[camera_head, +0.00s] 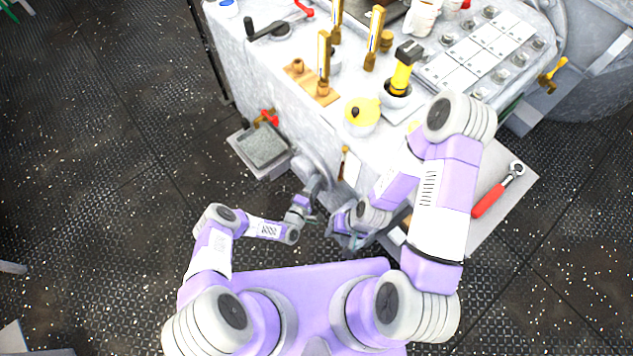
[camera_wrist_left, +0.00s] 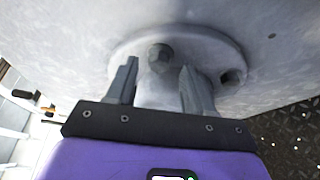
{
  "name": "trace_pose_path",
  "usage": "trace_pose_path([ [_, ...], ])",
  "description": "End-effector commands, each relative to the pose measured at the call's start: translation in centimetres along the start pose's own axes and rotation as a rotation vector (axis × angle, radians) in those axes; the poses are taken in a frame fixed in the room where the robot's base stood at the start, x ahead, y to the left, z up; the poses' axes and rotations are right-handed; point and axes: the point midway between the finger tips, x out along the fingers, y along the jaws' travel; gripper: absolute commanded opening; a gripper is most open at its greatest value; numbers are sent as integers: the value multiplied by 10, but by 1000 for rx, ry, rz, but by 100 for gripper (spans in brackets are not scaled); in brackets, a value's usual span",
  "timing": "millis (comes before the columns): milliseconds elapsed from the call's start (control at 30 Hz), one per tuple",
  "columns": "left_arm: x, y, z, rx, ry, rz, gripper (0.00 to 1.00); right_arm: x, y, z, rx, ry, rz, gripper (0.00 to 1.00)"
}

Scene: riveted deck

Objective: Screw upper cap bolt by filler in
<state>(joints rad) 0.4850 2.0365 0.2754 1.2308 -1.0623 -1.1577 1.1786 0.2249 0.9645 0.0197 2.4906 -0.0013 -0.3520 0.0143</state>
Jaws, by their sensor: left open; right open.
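A round grey cap (camera_wrist_left: 205,55) sits on the machine's side face in the left wrist view, and also shows in the head view (camera_head: 313,170). A grey hex-headed bolt (camera_wrist_left: 160,57) stands out from the cap. My left gripper (camera_wrist_left: 160,72) is open, its two fingers apart on either side of this bolt; I cannot tell whether they touch it. A second bolt or hole (camera_wrist_left: 232,77) is at the cap's right edge. In the head view my left gripper (camera_head: 311,200) is at the cap. My right gripper (camera_head: 343,228) is open, lower and to the right.
The grey machine (camera_head: 265,75) fills the upper middle, with a yellow-topped filler (camera_head: 362,112) and brass levers on top. A grey tray (camera_head: 262,148) juts out left of the cap. A red-handled ratchet (camera_head: 490,198) lies on a plate at right. Open floor lies left.

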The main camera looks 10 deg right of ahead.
Motion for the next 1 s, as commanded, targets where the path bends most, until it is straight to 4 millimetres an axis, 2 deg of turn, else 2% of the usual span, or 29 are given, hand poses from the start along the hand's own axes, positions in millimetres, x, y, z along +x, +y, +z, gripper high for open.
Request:
trace_pose_path([
  [200,-39,2,-1,-1,3,-1,52,-12,-5,0,0,0,0,43],
  [400,-58,1,0,-1,2,-1,52,-16,-6,1,0,0,0,43],
  [667,-61,0,0,0,1,0,52,-15,-6,1,0,0,0,43],
  [733,-61,0,0,1,1,-1,52,-15,-6,1,0,0,0,37],
  [800,-60,1,-2,9,1,-10,52,-15,-6,1,0,0,0,37],
  [1000,-60,11,-18,132,-18,-181,52,-15,-6,1,0,0,0,37],
])
